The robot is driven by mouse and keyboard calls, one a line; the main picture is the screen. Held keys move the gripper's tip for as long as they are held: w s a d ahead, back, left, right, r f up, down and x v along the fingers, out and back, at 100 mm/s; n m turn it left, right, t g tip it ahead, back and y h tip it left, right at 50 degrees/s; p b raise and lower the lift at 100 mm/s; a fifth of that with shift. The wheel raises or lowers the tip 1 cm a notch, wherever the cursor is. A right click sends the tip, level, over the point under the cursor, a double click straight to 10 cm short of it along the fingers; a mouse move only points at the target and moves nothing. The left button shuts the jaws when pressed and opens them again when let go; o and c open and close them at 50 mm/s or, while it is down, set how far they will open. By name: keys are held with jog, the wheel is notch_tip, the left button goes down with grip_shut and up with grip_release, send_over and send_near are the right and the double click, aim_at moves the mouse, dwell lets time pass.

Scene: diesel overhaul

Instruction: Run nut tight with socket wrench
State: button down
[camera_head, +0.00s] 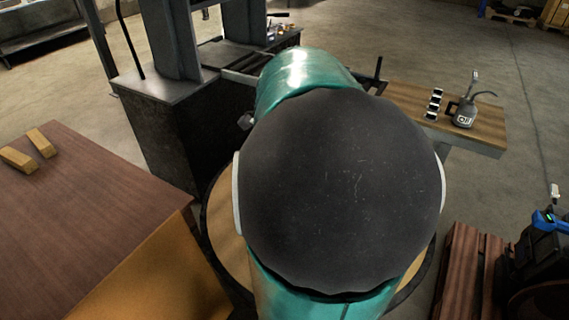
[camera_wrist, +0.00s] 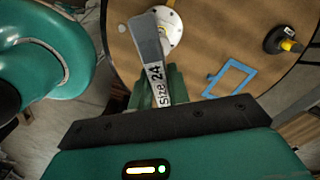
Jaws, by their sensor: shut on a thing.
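In the wrist view my gripper (camera_wrist: 158,88) is shut on a grey flat-handled tool (camera_wrist: 148,42), which I take for the socket wrench. A white label on it reads "Size 24". The tool points away from me over a round wooden tabletop (camera_wrist: 205,55). Its far end lies beside or over a white round flanged part (camera_wrist: 172,38) with a yellow piece at its top. I cannot tell whether the two touch. No nut can be made out, and the socket end is not clearly visible. In the head view my own arm hides the gripper and the tool.
A blue square outline (camera_wrist: 229,78) and a dark round part with a yellow tip (camera_wrist: 284,41) are on the tabletop's right. In the head view, a bench with an oil can (camera_head: 464,114) stands right, a brown table (camera_head: 75,215) left, a dark press-like frame (camera_head: 165,120) behind.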

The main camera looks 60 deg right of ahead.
jog(key=n, duration=0.6)
jog(key=shift+f, duration=0.4)
jog(key=n, duration=0.6)
jog(key=shift+d+f, duration=0.1)
jog(key=shift+f, duration=0.3)
jog(key=n, duration=0.5)
jog(key=shift+f, duration=0.35)
jog(key=n, duration=0.6)
jog(key=shift+f, duration=2)
